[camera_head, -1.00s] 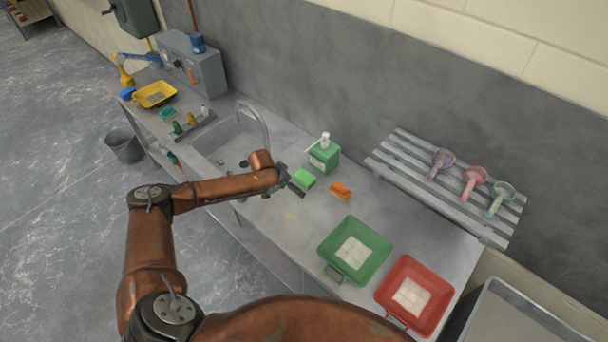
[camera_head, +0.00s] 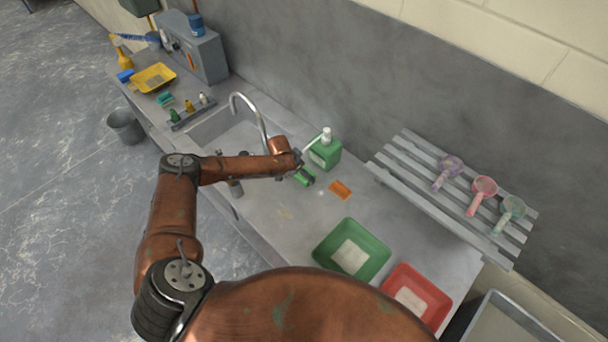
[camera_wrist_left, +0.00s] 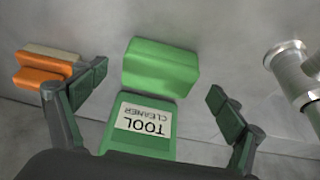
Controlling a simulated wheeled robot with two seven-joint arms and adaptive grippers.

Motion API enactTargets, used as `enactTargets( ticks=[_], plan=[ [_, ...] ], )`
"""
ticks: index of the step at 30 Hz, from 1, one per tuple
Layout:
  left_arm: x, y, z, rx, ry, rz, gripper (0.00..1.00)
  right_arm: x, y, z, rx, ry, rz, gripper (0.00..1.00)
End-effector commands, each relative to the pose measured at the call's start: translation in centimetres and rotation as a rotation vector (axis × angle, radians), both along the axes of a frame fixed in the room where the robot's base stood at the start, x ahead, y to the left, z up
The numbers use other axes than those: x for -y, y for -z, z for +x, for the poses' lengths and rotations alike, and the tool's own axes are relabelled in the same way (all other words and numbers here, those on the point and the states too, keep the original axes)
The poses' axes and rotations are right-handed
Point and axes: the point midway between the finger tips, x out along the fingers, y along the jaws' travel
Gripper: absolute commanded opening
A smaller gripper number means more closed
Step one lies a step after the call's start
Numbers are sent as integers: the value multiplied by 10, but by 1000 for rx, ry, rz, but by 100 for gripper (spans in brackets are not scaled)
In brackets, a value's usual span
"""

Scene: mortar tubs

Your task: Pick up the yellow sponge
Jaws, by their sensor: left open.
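I see no sponge that is clearly yellow. A green sponge (camera_head: 304,178) lies on the counter, partly covered by my left gripper (camera_head: 303,176) in the head view. In the left wrist view the green sponge (camera_wrist_left: 160,67) shows between the spread fingers of my left gripper (camera_wrist_left: 155,100), which is open and empty. I cannot tell how high the fingers are above it. An orange sponge (camera_head: 340,190) lies to the right of it; in the wrist view the orange sponge (camera_wrist_left: 42,70) has a pale layer and lies outside the fingers. My right gripper is not in view.
A green tool cleaner dispenser (camera_head: 325,153) stands close behind the green sponge; its label shows in the wrist view (camera_wrist_left: 145,122). The sink tap (camera_head: 250,105) rises to the left. Green (camera_head: 370,263) and red (camera_head: 437,302) tubs stand in front. A yellow tray (camera_head: 154,78) is far left.

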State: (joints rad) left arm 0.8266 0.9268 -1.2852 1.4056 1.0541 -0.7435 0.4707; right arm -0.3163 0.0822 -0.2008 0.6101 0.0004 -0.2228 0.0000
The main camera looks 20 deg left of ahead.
Motion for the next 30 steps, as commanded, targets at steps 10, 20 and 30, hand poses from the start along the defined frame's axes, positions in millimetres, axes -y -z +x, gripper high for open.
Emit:
enactTargets(
  ticks=[10,20,30],
  plan=[
    [5,26,12,2,3,0,89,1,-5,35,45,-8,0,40],
    [6,26,13,1,5,0,78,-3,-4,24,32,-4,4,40],
    [6,26,12,1,4,-1,59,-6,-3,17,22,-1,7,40]
  ],
)
